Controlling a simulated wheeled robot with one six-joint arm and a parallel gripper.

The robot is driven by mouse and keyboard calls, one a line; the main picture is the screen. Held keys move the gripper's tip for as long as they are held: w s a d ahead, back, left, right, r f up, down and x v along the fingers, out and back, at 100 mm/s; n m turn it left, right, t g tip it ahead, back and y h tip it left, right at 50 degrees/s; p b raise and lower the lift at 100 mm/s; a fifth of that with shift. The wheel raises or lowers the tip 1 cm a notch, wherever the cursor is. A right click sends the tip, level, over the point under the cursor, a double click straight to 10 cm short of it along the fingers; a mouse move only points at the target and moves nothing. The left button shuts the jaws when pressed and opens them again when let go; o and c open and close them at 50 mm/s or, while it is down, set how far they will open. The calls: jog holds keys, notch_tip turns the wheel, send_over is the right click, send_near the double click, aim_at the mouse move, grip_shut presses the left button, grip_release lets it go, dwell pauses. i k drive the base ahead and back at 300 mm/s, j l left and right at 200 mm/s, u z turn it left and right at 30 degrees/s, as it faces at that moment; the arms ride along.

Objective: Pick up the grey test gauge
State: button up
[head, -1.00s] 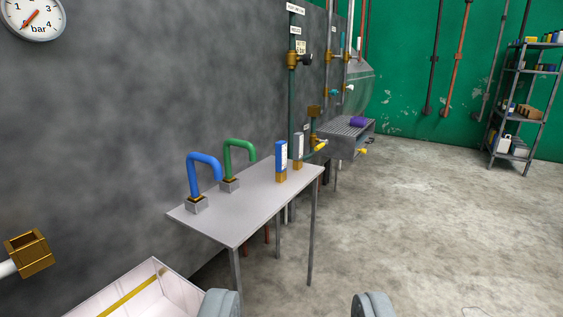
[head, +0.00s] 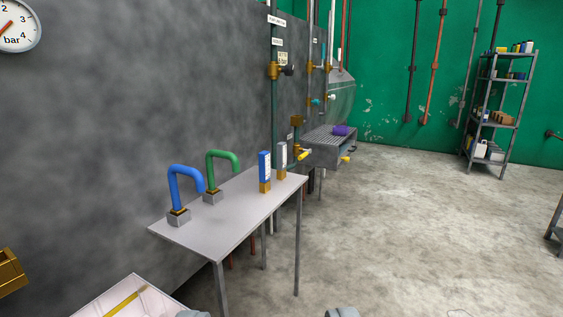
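The grey test gauge (head: 282,160) stands upright on the far end of a small grey table (head: 225,232). It is a slim grey block with a pale face and a brass foot. A similar blue gauge (head: 265,171) stands just in front of it, to its left. My gripper (head: 268,313) shows only as two grey fingertips at the bottom edge. They are wide apart with nothing seen between them. The gripper is well short of the table and apart from both gauges.
A blue bent pipe handle (head: 185,180) and a green one (head: 224,156) stand on the table's left side. A white bin (head: 95,303) is at the lower left. A grated bench with a purple item (head: 341,131) lies beyond. Open floor (head: 400,220) is to the right.

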aim_at(282, 146)
jog(key=i+l+u, duration=0.1)
jog(key=i+l, duration=0.2)
jog(key=i, duration=0.35)
jog(key=i+l+u, duration=0.15)
jog(key=i+l, duration=0.15)
jog(key=i, duration=0.3)
jog(key=i+l+u, duration=0.1)
jog(key=i+l, duration=0.35)
jog(key=i, duration=0.15)
jog(key=i+l+u, duration=0.15)
jog(key=i+l, duration=0.3)
jog(key=i, duration=0.15)
jog(key=k+l+z, duration=0.25)
jog(key=k+l, duration=0.15)
jog(key=l, duration=0.25)
